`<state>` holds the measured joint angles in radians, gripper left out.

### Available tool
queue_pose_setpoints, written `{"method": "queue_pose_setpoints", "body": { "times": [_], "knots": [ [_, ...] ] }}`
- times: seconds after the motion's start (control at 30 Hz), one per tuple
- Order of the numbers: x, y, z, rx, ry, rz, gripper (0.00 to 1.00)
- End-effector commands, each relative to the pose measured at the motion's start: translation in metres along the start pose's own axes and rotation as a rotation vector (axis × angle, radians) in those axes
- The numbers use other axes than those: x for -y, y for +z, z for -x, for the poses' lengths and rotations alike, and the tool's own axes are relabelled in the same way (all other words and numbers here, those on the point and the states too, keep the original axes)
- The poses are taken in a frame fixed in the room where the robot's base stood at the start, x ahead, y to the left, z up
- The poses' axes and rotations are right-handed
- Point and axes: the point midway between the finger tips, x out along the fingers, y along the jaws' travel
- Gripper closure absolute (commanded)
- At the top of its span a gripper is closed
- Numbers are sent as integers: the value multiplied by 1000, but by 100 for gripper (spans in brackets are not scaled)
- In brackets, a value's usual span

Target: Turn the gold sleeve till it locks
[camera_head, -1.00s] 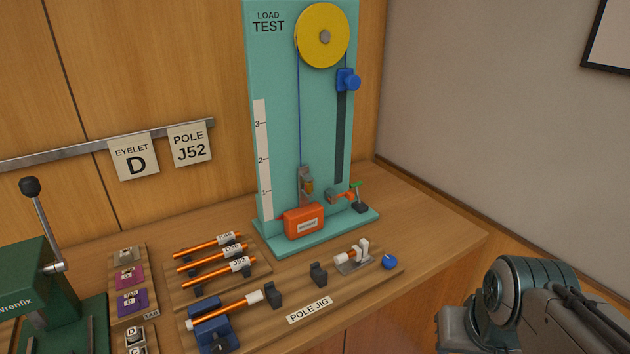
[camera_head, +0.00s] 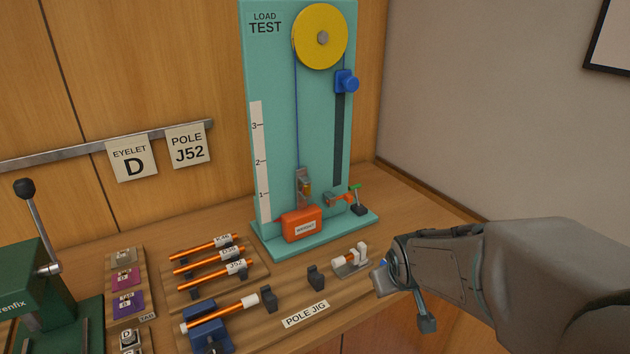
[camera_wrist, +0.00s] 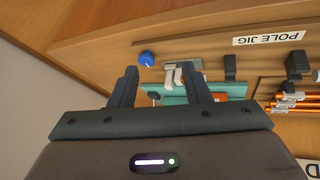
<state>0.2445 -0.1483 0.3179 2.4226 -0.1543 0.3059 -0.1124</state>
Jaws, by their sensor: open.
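The small gold sleeve (camera_head: 307,188) is on the metal link at the foot of the load test stand. The link hangs from the blue cord (camera_head: 297,110), just above the orange weight (camera_head: 302,224). The sleeve is too small to tell how it is turned. My gripper (camera_head: 404,300) is in front of the bench's right end, right of and below the sleeve, well apart from it. In the wrist view, its jaws (camera_wrist: 160,78) are spread with nothing between them. I cannot make out the sleeve in the wrist view.
The pole jig (camera_head: 268,300) lies on the bench in front of the stand, its white end clamp (camera_head: 357,256) near my gripper. A blue knob (camera_wrist: 147,59) shows in the wrist view. A red arm with a green-topped post (camera_head: 352,198) stands right of the sleeve. Orange poles (camera_head: 210,262) lie left.

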Motion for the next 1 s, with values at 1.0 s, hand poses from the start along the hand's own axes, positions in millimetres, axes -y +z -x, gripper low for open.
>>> {"method": "queue_pose_setpoints", "body": {
  "times": [1.0],
  "knots": [
    [62,-191,-76,-1069,-377,-49,57]
  ]
}}
